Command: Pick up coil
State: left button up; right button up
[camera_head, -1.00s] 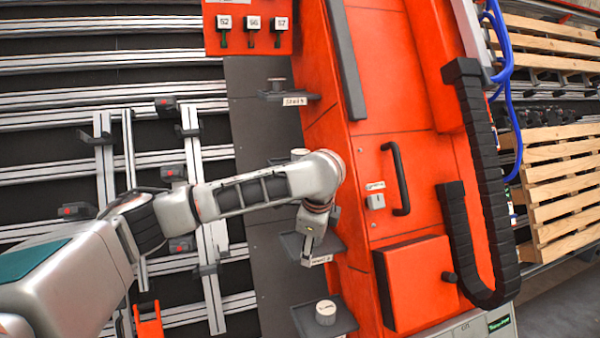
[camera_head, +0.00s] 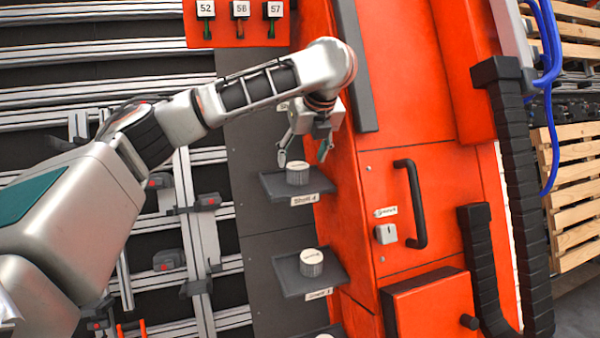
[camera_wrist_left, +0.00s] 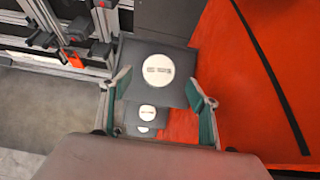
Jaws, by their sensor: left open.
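A white, round coil (camera_head: 298,173) stands upright on a small dark tray (camera_head: 270,186) labelled Shelf 4. My left gripper (camera_head: 304,155) hangs over this tray, its two fingers spread on either side above the coil and apart from it. In the left wrist view the open fingers (camera_wrist_left: 158,88) frame the same coil (camera_wrist_left: 159,70), with printing on its top too small to read. A similar coil (camera_head: 312,263) stands on the tray below. My right gripper is not in view.
An orange cabinet (camera_head: 420,150) with a black handle (camera_head: 416,205) stands close to the right of the trays. Metal rails with dark clamps (camera_head: 168,260) fill the left. Numbered switches (camera_head: 240,12) hang above. Wooden pallets (camera_head: 578,190) are at the far right.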

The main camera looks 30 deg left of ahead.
aim_at(298, 165)
pick_arm(q)
jog(key=shift+x, duration=2.8)
jog(key=shift+a+r, duration=0.1)
jog(key=shift+a, duration=0.05)
jog(key=c, duration=1.4)
jog(key=shift+c, duration=0.2)
